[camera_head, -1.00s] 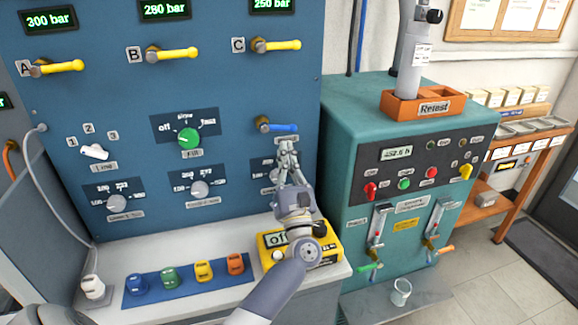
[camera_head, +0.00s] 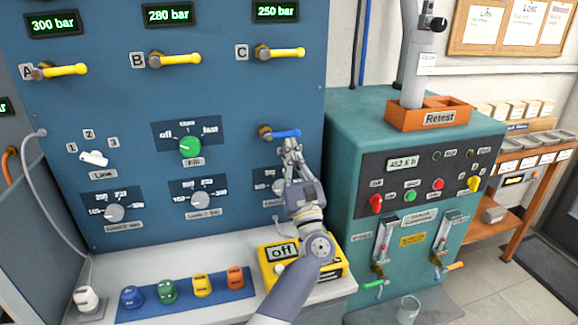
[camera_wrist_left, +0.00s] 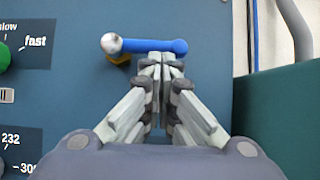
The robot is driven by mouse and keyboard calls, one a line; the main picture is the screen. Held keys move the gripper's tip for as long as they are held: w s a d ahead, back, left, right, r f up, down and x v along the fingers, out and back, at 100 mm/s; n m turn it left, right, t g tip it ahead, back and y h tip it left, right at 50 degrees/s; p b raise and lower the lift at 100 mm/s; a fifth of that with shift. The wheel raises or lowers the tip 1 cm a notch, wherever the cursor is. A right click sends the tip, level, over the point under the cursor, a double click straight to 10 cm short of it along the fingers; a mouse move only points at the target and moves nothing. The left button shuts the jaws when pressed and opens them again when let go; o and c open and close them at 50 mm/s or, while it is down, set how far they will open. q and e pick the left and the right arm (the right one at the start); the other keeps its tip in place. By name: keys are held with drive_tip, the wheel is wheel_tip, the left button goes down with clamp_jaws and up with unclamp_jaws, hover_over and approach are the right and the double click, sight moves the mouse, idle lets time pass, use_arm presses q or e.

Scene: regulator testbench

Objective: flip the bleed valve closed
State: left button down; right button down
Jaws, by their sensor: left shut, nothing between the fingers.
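The bleed valve, taken to be the one with the blue lever (camera_head: 287,133), is on the right side of the blue panel below gauge C's yellow lever. Its blue lever lies horizontal, pointing right from a brass body. In the left wrist view the blue lever (camera_wrist_left: 158,46) runs across the top, from a silver pivot at left to a rounded end. My left gripper (camera_head: 291,143) is shut and empty. Its fingertips (camera_wrist_left: 161,62) are just under the lever's right half; I cannot tell if they touch it. The right gripper is out of view.
A yellow box reading "off" (camera_head: 282,252) sits on the white ledge (camera_head: 210,272) under my left arm. The green fill knob (camera_head: 190,147) is left of the valve. A teal bench (camera_head: 360,118) stands close on the right.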

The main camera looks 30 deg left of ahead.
use_arm(q)
drive_tip(key=shift+a+n+g+b, duration=0.3)
drive_tip(key=shift+a+n+b, duration=0.05)
drive_tip(key=shift+a+n, duration=0.15)
